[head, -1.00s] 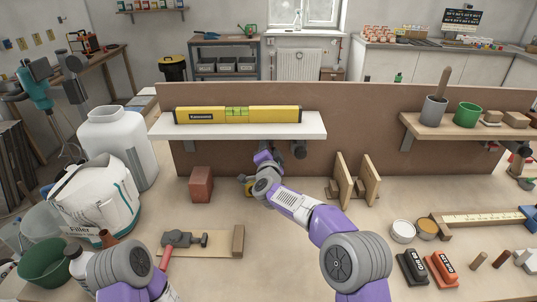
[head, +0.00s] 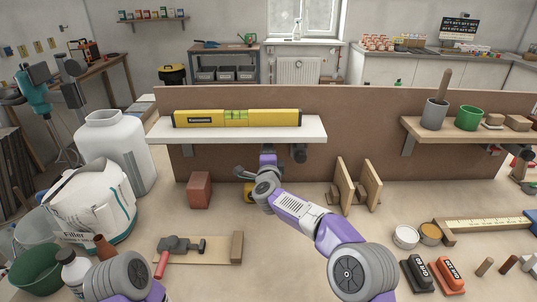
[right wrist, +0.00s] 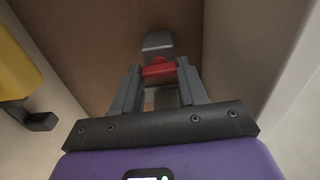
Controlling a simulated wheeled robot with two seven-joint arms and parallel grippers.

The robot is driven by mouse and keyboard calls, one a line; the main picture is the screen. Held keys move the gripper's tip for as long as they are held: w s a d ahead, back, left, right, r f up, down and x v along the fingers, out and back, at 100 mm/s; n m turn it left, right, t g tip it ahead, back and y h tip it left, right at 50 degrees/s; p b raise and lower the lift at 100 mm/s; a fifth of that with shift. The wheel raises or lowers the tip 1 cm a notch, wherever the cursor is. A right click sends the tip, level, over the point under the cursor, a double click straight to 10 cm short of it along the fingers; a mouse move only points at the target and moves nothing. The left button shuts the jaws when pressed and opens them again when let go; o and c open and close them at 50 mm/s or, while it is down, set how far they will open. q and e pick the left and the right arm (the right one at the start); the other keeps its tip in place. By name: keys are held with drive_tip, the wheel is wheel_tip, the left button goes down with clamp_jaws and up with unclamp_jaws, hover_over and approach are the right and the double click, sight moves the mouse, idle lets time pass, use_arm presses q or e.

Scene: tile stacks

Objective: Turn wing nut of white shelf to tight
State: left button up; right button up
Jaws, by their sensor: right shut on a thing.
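The white shelf (head: 200,133) is fixed to the brown board and carries a yellow spirit level (head: 237,118). My right gripper (head: 267,158) is just under the shelf, its fingers largely hidden in the head view. In the right wrist view my right gripper (right wrist: 158,74) is shut on the red wing nut (right wrist: 158,71), which sits between its fingertips in front of a grey bracket (right wrist: 157,43). The wing nut is hidden in the head view. My left arm shows at the bottom left; its gripper is out of the frame.
A brown-red block (head: 200,190) stands left of my right arm. Wooden pieces (head: 345,185) stand upright to its right. A dark bracket (head: 299,153) hangs under the shelf's right part. A white jug (head: 112,150) and a filler bag (head: 92,205) stand at the left.

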idle(0.3)
drive_tip(key=o, duration=1.1)
drive_tip(key=shift+c, duration=0.2)
drive_tip(key=shift+s, duration=0.15)
drive_tip(key=s, duration=0.7)
drive_tip(key=shift+s+p, duration=0.2)
drive_tip(key=shift+p, duration=0.1)
